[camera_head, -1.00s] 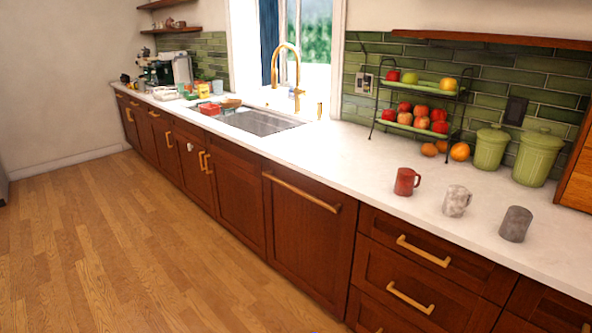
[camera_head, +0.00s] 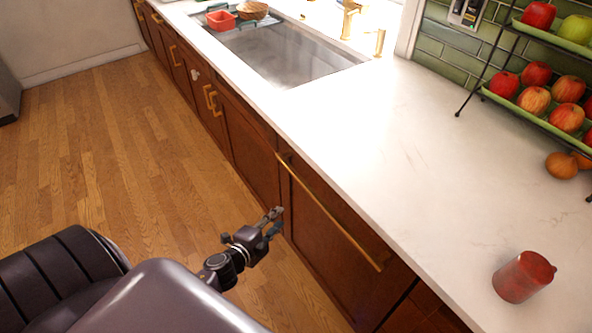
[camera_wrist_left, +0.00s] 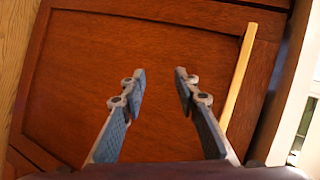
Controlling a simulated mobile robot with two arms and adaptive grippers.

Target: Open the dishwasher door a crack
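The dishwasher door (camera_head: 318,244) is a dark red-brown panel with a long gold bar handle (camera_head: 325,215) along its top. It looks shut, level with the cabinet fronts beside it. My left gripper (camera_head: 275,218) is in front of the door's left part, below the handle's left end. In the left wrist view the two fingers (camera_wrist_left: 160,82) are apart with nothing between them, facing the wooden panel (camera_wrist_left: 100,65). The handle (camera_wrist_left: 240,80) runs upright to the right of the fingers there, not between them. My right gripper is not in view.
The white countertop (camera_head: 400,150) overhangs the door. A red mug (camera_head: 523,277) stands on it at lower right, and a sink (camera_head: 285,55) lies farther back. A fruit rack (camera_head: 540,120) stands by the tiled wall. The wooden floor (camera_head: 130,150) at left is clear.

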